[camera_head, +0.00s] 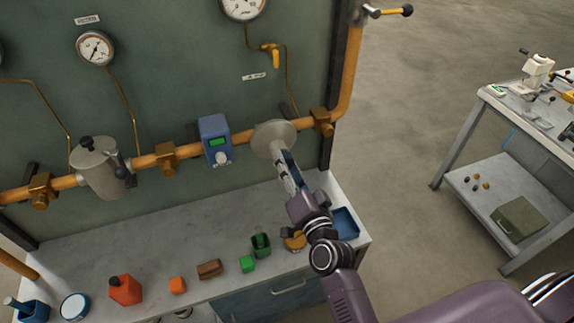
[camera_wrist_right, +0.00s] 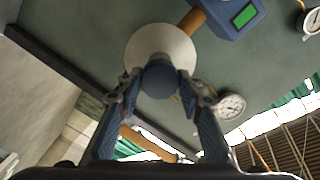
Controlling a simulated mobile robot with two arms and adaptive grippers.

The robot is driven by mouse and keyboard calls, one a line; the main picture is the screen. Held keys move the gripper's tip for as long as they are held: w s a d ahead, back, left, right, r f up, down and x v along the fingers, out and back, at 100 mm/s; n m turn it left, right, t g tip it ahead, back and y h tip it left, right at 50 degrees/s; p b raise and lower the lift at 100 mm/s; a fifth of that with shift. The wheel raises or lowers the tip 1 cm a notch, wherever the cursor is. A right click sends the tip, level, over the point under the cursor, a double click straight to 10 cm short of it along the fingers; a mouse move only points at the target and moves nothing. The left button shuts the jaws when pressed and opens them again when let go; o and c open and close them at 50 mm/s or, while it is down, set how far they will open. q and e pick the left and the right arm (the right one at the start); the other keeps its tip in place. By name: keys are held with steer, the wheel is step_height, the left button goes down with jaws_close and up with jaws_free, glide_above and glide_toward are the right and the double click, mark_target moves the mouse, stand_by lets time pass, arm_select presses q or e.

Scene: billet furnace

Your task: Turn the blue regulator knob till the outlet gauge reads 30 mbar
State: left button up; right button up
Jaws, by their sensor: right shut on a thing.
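The regulator's pale round disc (camera_head: 268,136) sits on the orange pipe at the wall panel, right of a blue meter box. In the right wrist view the blue knob (camera_wrist_right: 160,79) stands in front of the pale disc (camera_wrist_right: 150,45). My right gripper (camera_head: 285,160) reaches it from the front, with its fingers shut on the knob, one on each side. In the head view the gripper hides the knob. A round gauge (camera_head: 243,6) is cut off at the top edge; another gauge (camera_head: 95,48) hangs at upper left. Their readings are too small to tell. My left gripper is out of view.
The blue meter box (camera_head: 215,140) with a green display is close left of the disc. A grey filter (camera_head: 101,168) sits further left on the pipe. The bench (camera_head: 210,297) below holds several small items. A side table (camera_head: 470,185) stands at right, with open floor between.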

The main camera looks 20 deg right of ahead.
steer(key=shift+m, duration=0.3)
steer(key=o, duration=1.1)
steer(key=s, duration=1.2)
steer(key=shift+d, duration=0.2)
